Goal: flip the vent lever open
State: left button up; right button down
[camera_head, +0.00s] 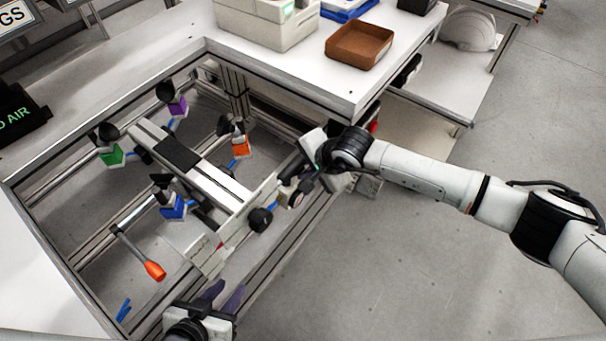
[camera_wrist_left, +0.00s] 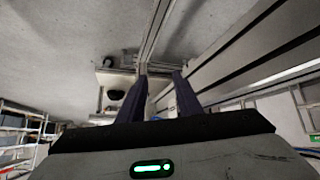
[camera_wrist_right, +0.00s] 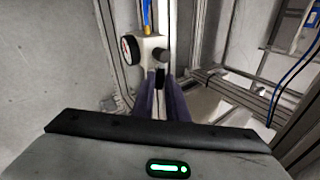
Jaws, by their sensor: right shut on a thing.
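My right gripper (camera_head: 296,188) reaches in from the right to the front end of the white frame unit. In the right wrist view its fingers (camera_wrist_right: 161,88) are closed together on a small dark stub, which looks like the vent lever (camera_wrist_right: 160,74). The stub hangs from a pale valve block (camera_wrist_right: 151,44) with a dark round knob. A round black-rimmed gauge (camera_wrist_right: 130,50) sits just left of the block. The fingers hide most of the lever, so its angle is unclear. My left gripper (camera_head: 225,294) is open and empty at the bottom; its two fingers (camera_wrist_left: 162,82) stand apart.
An orange-handled bar (camera_head: 154,270) lies left in the frame. Green (camera_head: 111,155), purple (camera_head: 177,106), orange (camera_head: 241,146) and blue (camera_head: 173,207) blocks surround the white unit. A brown tray (camera_head: 359,44) stands on the bench. The floor at right is clear.

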jog(key=shift+w+f+b, duration=0.15)
jog(key=shift+f+b, duration=0.05)
jog(key=shift+b, duration=0.15)
jog(key=shift+r+n, duration=0.25)
jog(key=shift+n, duration=0.15)
jog(key=c, duration=1.7)
grip_release()
jog(key=shift+c, duration=0.2)
pick_arm(q)
jog(key=shift+w+d+f, duration=0.2)
jog(key=shift+d+f, duration=0.1)
jog(key=shift+d, duration=0.15)
jog(key=shift+a, duration=0.1)
pick_arm(e)
jog(key=v, duration=1)
jog(key=shift+d, duration=0.2)
jog(key=shift+w+r, duration=0.1)
